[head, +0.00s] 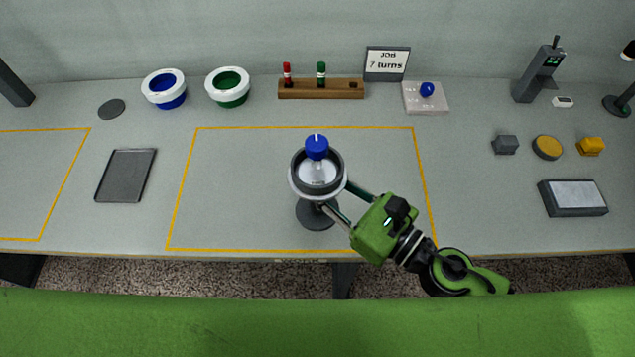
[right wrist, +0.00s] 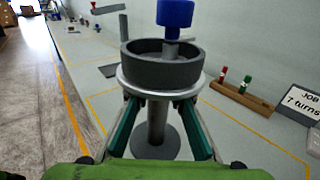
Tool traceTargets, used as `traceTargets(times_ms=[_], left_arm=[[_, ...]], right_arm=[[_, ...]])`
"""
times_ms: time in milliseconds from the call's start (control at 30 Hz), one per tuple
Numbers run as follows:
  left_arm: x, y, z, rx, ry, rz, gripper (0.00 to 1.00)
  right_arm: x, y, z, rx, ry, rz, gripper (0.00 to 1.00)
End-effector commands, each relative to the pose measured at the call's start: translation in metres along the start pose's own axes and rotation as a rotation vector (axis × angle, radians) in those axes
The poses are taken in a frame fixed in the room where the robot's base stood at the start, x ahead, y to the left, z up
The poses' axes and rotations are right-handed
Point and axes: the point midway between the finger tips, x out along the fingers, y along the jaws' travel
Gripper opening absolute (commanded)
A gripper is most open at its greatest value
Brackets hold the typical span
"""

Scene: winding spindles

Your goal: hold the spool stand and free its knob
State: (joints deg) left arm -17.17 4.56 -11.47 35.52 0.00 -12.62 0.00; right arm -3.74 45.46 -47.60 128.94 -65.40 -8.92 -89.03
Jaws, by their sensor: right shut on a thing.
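The spool stand (head: 318,218) stands upright inside the yellow-outlined area of the table, with a dark round base, a grey post and a cup-like dark top with a pale rim. Its blue knob (head: 317,147) sits on top at the centre; it also shows in the right wrist view (right wrist: 175,13). My right gripper (head: 334,200) comes in from the lower right and is shut on the stand below its cup. In the right wrist view its two fingers (right wrist: 158,115) lie on both sides of the post, under the rim. My left gripper is not in view.
Blue (head: 165,88) and green (head: 228,87) white-rimmed spools stand at the back left. A wooden rack (head: 320,90) holds red and green pieces beside a "JOB 7 turns" sign (head: 387,63). A pad (head: 436,104) bears a blue knob. A dark tray (head: 126,175) lies left.

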Motion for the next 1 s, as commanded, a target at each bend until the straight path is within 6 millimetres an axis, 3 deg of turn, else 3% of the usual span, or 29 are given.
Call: traceTargets(times_ms=[1000], left_arm=[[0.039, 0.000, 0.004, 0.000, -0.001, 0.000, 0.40]], right_arm=[[0.040, -0.046, -0.051, -0.001, -0.004, 0.000, 0.00]])
